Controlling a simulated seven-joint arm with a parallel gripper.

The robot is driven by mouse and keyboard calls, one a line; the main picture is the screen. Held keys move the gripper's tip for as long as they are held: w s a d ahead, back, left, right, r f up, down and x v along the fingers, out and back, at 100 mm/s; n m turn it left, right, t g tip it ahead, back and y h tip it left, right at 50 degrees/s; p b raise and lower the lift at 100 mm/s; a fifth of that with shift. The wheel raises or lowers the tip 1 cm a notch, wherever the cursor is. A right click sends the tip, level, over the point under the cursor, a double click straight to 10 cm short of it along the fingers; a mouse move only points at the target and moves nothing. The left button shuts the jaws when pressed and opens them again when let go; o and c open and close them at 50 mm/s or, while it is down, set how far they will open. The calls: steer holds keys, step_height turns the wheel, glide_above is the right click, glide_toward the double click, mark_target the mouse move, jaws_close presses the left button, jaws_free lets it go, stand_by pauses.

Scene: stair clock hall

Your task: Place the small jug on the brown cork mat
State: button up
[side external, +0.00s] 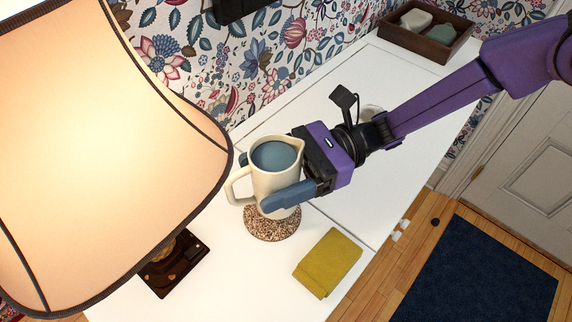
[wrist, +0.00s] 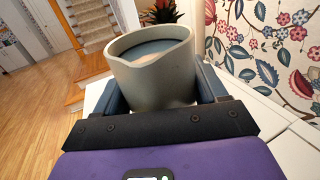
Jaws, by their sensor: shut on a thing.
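The small jug (side external: 272,172) is cream outside and blue-grey inside, with a handle on its left side. My gripper (side external: 268,182) is shut on the jug's body, one finger on each side. The jug is upright and also shows between the fingers in the wrist view (wrist: 152,80). The round, speckled brown cork mat (side external: 272,226) lies on the white surface, directly below the jug in the side view. The jug's base overlaps the mat in the picture; I cannot tell whether it touches it. The mat is hidden in the wrist view.
A folded yellow cloth (side external: 328,263) lies right of the mat. A lamp with a large shade (side external: 110,130) and dark base (side external: 172,268) stands at the left. A wooden box (side external: 428,32) with several items sits at the back right. The white top (side external: 345,165) is mostly clear.

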mark_target(265, 190)
steer(key=shift+w+a+f, duration=0.25)
steer(key=shift+a+f, duration=0.2)
steer(key=shift+f, duration=1.65)
steer(key=shift+f, duration=0.1)
steer(key=o, duration=1.4)
steer(key=shift+f, duration=0.1)
steer(key=v, duration=1.2)
